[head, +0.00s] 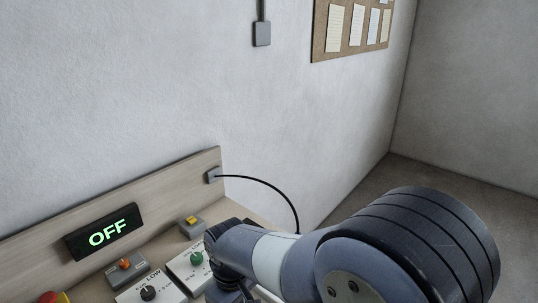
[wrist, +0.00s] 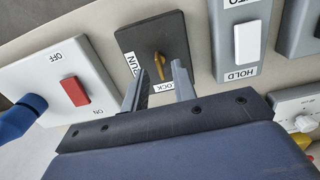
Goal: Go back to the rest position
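In the wrist view my gripper (wrist: 159,76) is open, its two grey fingers apart. A brass key (wrist: 158,66) on a black plate (wrist: 170,32) marked RUN and LOCK shows between and just beyond the fingertips. I cannot tell whether a finger touches it. In the head view my arm (head: 285,258) reaches over the bench from the lower right, and my gripper is hidden there.
A red rocker switch (wrist: 74,91) and a blue knob (wrist: 22,115) lie left of the key plate. A white HOLD switch (wrist: 247,42) is on its right. An OFF display (head: 108,232) stands behind the bench controls. A black cable (head: 272,188) loops near my arm.

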